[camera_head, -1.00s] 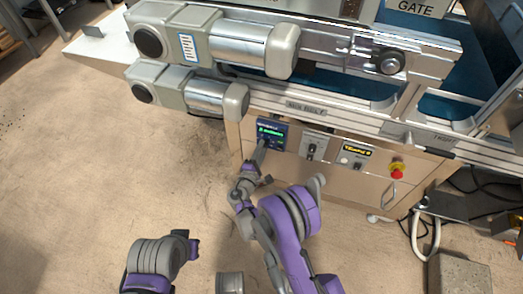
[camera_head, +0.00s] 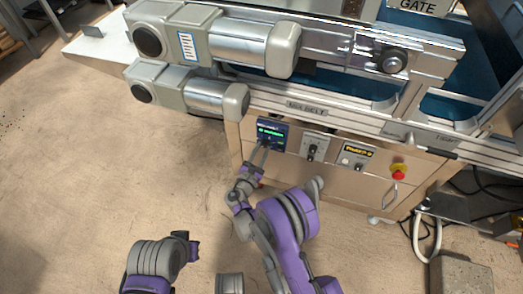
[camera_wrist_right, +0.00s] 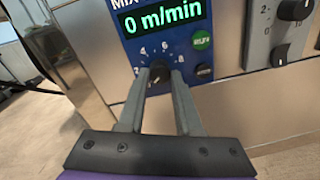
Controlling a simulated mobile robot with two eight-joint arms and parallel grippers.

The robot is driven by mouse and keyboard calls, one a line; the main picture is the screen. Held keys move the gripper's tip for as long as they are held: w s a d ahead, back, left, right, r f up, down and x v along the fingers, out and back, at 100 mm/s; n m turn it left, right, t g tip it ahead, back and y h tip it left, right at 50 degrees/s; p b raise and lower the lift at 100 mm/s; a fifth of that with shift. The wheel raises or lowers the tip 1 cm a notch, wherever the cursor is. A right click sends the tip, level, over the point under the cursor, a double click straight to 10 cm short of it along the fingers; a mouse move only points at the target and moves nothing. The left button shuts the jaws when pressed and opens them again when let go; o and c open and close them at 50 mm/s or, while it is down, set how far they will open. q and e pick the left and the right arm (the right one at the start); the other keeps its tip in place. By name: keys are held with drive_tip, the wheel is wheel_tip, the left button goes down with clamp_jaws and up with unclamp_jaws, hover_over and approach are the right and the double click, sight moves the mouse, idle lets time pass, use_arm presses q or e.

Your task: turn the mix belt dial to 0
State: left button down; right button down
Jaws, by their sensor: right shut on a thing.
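The mix belt panel (camera_head: 272,133) is a blue box on the front of the cabinet. Its green display (camera_wrist_right: 161,16) reads 0 m/min in the right wrist view. Below it the black dial (camera_wrist_right: 159,72) sits amid printed numbers; I cannot read its pointer clearly. My right gripper (camera_head: 264,145) reaches up to the panel from below. Its two grey fingers (camera_wrist_right: 158,88) are shut on the dial, one on each side, partly hiding the scale.
A green button (camera_wrist_right: 201,40) and a black button (camera_wrist_right: 204,71) sit close right of the dial. A grey switch panel (camera_head: 313,147), another panel with a yellow display (camera_head: 358,150) and a red stop button (camera_head: 399,170) are farther right. Motors (camera_head: 215,97) overhang above.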

drive_tip(key=shift+n, duration=0.7)
drive_tip(key=c, duration=0.6)
unclamp_jaws()
drive_tip(key=p+v, duration=0.2)
drive_tip(key=v, duration=0.9)
drive_tip(key=shift+d, duration=0.1)
drive_tip(key=shift+w, duration=0.1)
